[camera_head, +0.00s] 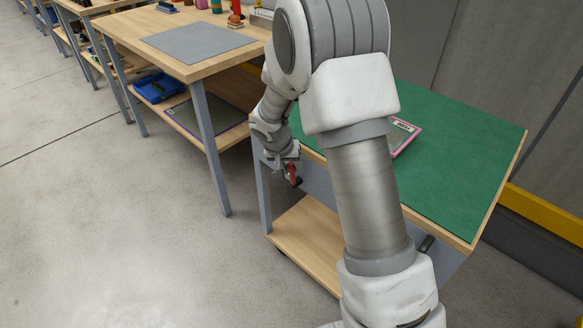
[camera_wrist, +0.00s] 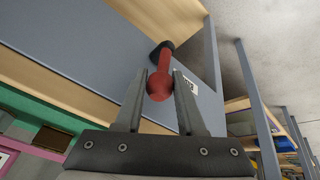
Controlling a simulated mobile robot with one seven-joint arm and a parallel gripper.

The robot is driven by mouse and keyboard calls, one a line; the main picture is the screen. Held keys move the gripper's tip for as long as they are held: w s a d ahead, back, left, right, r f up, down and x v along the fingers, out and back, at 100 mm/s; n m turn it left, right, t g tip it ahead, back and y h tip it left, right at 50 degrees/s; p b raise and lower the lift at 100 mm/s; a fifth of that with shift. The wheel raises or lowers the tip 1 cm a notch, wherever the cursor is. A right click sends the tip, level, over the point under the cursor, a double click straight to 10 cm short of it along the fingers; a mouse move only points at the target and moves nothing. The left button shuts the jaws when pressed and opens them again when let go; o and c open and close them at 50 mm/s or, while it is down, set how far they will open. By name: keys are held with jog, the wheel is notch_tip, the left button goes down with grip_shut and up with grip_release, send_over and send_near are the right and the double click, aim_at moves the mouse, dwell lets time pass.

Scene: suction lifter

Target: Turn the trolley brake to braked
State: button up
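The trolley (camera_head: 466,224) has a green top and a lower wooden shelf. Its brake lever (camera_head: 292,172) is red with a dark pivot and sits on the grey side panel under the top's left end. In the wrist view the red brake lever (camera_wrist: 160,84) lies between the two fingers of my gripper (camera_wrist: 160,82), with the dark pivot beyond the fingertips. The fingers appear to touch it on both sides. A small white label (camera_wrist: 189,85) shows beside the right finger, partly hidden. In the head view my gripper (camera_head: 285,164) is at the lever.
A pink-edged panel (camera_head: 402,136) lies on the trolley top, partly hidden by my arm. A wooden workbench (camera_head: 125,30) with a grey mat stands left of the trolley, its leg close by. A yellow rail (camera_head: 540,213) runs behind. The floor at left is clear.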

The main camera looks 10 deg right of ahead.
grip_shut()
dwell(1.1)
